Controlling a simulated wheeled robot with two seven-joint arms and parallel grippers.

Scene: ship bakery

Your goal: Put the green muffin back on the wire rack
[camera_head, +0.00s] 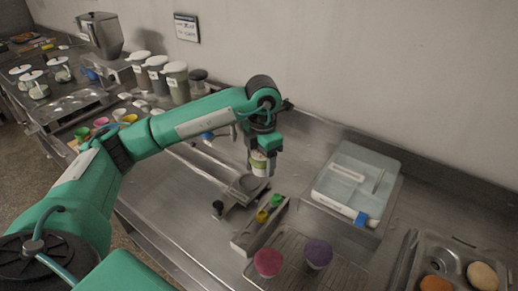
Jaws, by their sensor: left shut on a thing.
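My left gripper (260,157) points down and is shut on a small pale and greenish thing, which looks like the green muffin (260,168); the fingers hide part of it. My right gripper is not in view.
A narrow tray (245,240) with small yellow (262,216) and green (277,200) items lies between scale and rack. A clear-lidded box (352,172) stands at the right. A metal tin (459,262) with buns is at lower right. Lidded canisters (176,82) stand behind my left arm.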

